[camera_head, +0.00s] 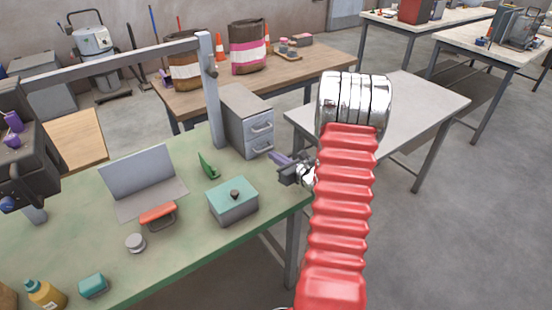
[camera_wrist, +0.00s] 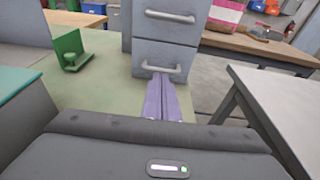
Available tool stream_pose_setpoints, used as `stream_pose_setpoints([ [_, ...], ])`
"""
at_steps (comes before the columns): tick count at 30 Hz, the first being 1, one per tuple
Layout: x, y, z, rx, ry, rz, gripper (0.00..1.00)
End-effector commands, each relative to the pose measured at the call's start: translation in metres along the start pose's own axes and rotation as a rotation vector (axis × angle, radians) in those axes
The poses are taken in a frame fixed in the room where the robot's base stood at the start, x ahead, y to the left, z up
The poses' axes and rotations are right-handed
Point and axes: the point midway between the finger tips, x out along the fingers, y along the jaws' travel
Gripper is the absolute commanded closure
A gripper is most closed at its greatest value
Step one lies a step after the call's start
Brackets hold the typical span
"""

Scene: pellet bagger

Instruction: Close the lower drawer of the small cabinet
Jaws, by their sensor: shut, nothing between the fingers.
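The small grey cabinet (camera_head: 238,106) stands at the far right corner of the green workbench. Its upper drawer (camera_head: 262,127) and lower drawer (camera_head: 263,144) face my arm, each with a bar handle. The lower drawer front looks nearly flush with the upper one; I cannot tell whether a small gap is left. My gripper (camera_head: 274,157), with purple fingers, is shut and empty in front of the lower drawer. In the wrist view the fingertips (camera_wrist: 159,77) lie just below the lower handle (camera_wrist: 161,69), at the drawer front (camera_wrist: 190,80); contact is unclear.
A green bracket (camera_head: 208,166) and a teal-lidded box (camera_head: 233,200) stand on the bench (camera_head: 185,240) left of my gripper. A pale table (camera_head: 415,100) is to the right, across a gap. A wooden table (camera_head: 310,70) with sacks is behind.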

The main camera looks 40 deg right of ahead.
Motion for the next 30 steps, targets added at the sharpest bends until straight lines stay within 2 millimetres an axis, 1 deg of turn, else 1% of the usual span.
stream_pose_setpoints([
  [3, -0.021, -0.001, 0.001, 0.001, 0.000, -0.003, 1.00],
  [9, -0.057, -0.001, 0.000, 0.003, 0.001, -0.003, 1.00],
  [15, -0.088, 0.000, 0.000, 0.002, 0.001, -0.002, 1.00],
  [18, -0.097, 0.000, -0.001, 0.002, 0.001, 0.000, 1.00],
  [21, -0.102, 0.001, -0.001, 0.002, 0.001, 0.001, 1.00],
  [30, -0.103, 0.002, -0.001, 0.001, 0.002, 0.003, 1.00],
])
